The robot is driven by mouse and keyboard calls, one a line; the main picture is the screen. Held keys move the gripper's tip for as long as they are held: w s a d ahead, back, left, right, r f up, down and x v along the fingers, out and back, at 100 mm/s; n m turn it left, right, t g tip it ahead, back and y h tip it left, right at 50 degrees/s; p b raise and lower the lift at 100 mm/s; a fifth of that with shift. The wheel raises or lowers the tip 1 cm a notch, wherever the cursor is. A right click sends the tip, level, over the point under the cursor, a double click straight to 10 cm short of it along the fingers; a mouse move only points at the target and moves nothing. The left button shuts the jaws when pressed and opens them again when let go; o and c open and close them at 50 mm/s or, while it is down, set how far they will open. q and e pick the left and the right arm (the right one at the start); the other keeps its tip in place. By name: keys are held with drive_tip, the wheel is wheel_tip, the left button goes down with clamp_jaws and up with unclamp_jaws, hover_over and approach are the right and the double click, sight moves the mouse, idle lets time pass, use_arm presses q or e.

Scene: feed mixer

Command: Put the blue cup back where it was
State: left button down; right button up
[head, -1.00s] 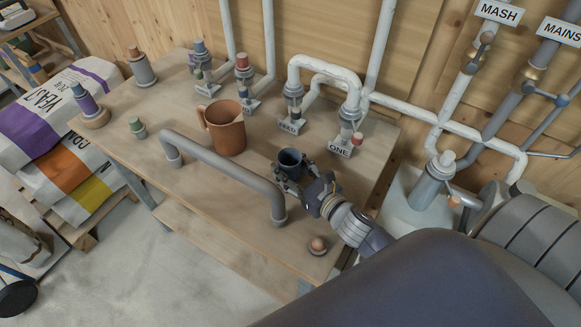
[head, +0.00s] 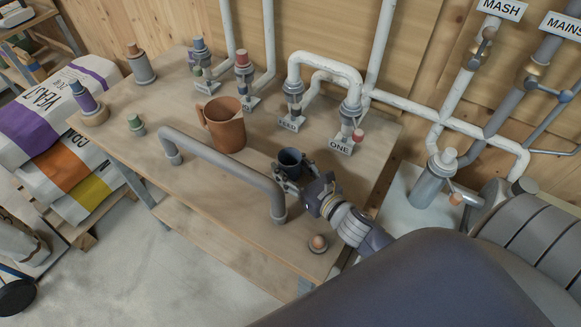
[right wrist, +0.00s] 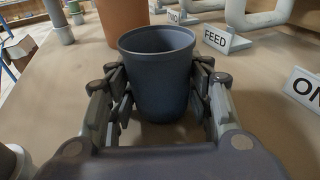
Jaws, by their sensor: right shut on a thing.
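The blue cup (head: 291,160) is dark blue and upright at the right part of the wooden table, in front of the FEED and ONE signs. It also fills the middle of the right wrist view (right wrist: 158,75). My right gripper (head: 288,177) is shut on the cup, with a finger on each side of it in the right wrist view (right wrist: 158,95). Whether the cup's base touches the table cannot be told. My left gripper is not in view.
A brown jug (head: 224,125) stands left of the cup. A grey rail (head: 222,163) runs along the table's front. The FEED sign (right wrist: 217,39) and ONE sign (head: 341,146) stand by white pipes behind. A small round knob (head: 318,243) sits at the front right corner.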

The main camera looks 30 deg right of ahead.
drive_tip(key=shift+s+f, duration=0.1)
drive_tip(key=shift+f, duration=0.25)
